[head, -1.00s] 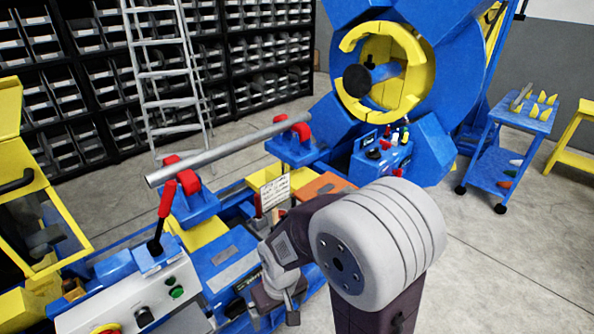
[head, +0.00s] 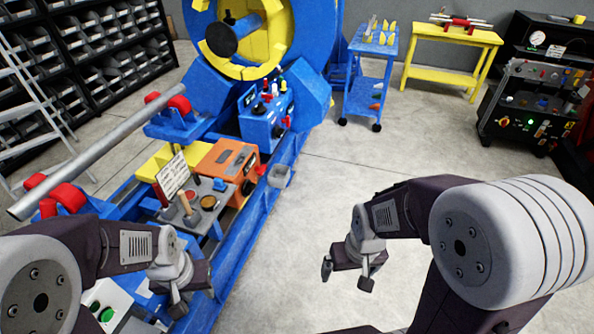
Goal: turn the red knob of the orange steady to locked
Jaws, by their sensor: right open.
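The orange steady (head: 222,160) is a box on the blue machine bed, left of centre in the head view. A small red part (head: 261,169) shows at its right side; it may be the red knob, but its setting is too small to read. My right gripper (head: 346,277) is open and empty over bare floor, to the right of and nearer than the steady, apart from it. My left gripper (head: 188,298) hangs over the near part of the bed, nearer than the steady. Its fingers are partly hidden, and I cannot tell its opening.
A blue control box (head: 266,108) with knobs stands behind the steady. A grey panel (head: 205,200) with a sign is in front of it. A long metal bar (head: 95,160) lies on red rollers at left. A blue cart (head: 370,70) stands behind.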

